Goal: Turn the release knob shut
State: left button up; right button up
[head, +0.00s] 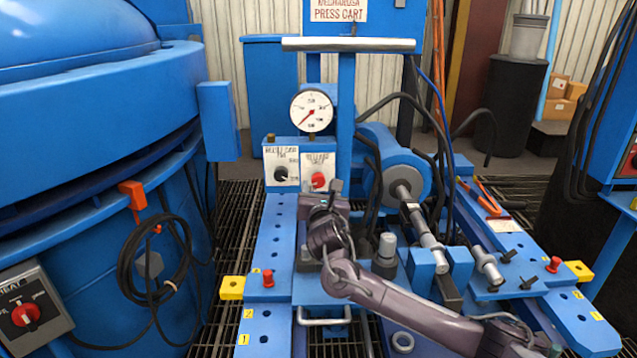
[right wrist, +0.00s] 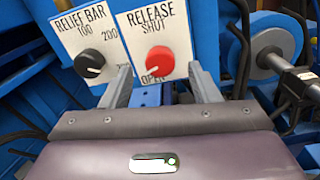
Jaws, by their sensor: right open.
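The red release knob (head: 319,180) is on a white plate at the front of the blue press cart. In the right wrist view the knob (right wrist: 158,58) sits below the word SHUT and above OPEN. Its pale mark seems to point down, toward OPEN. My right gripper (head: 327,190) is just in front of the plate. In the right wrist view its grey fingers (right wrist: 160,72) are apart, one to each side of the knob, with visible gaps. I cannot tell how far the tips are from the plate. My left gripper is not in view.
The black relief bar knob (right wrist: 89,63) is close to the left finger. A pressure gauge (head: 311,110) is above the plates, its needle pointing lower left. A blue furnace (head: 90,190) stands at the left. Black hoses (head: 393,98) hang to the right of the cart post.

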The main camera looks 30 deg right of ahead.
aim_at(319, 182)
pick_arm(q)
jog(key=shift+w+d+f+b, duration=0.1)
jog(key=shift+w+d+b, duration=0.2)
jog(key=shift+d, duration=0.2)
pick_arm(e)
jog(key=shift+x, duration=2.25)
jog(key=shift+f, duration=0.1)
